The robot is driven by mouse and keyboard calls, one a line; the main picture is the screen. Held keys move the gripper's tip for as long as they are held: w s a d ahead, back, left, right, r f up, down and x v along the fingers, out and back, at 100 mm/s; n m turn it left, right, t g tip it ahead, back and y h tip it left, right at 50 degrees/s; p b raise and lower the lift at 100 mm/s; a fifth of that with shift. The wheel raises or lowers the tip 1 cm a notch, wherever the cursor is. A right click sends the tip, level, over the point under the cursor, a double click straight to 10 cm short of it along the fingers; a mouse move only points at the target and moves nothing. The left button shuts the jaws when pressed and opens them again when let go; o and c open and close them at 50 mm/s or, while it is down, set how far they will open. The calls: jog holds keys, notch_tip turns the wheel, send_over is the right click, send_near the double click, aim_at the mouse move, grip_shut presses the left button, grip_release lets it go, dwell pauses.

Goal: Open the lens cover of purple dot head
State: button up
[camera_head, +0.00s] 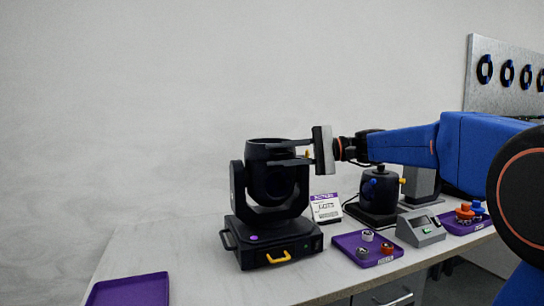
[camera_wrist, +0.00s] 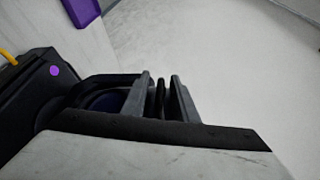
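The purple dot head (camera_head: 272,185) is a black moving-head lamp on a base, with a purple dot (camera_head: 254,238) on the base front. The dot also shows in the wrist view (camera_wrist: 54,71). A dark round front with a bluish face (camera_wrist: 103,99) shows beside my fingers; I cannot tell whether it is lens or cover. My gripper (camera_head: 300,151) is at the head's upper right side. In the wrist view my gripper (camera_wrist: 160,98) has its fingers apart, with a thin dark upright piece between them and gaps on both sides.
A yellow handle (camera_head: 281,257) is on the base front. A second, smaller dark unit (camera_head: 379,190) with blue and yellow knobs stands to the right. Purple trays (camera_head: 345,243) with small parts, a grey box (camera_head: 421,228) and a card (camera_head: 326,208) are nearby. The left tabletop is mostly clear.

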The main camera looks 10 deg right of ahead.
jog(key=shift+w+a+f, duration=0.1)
jog(key=shift+w+a, duration=0.05)
jog(key=shift+a, duration=0.75)
grip_shut()
jog(key=shift+r, duration=0.2)
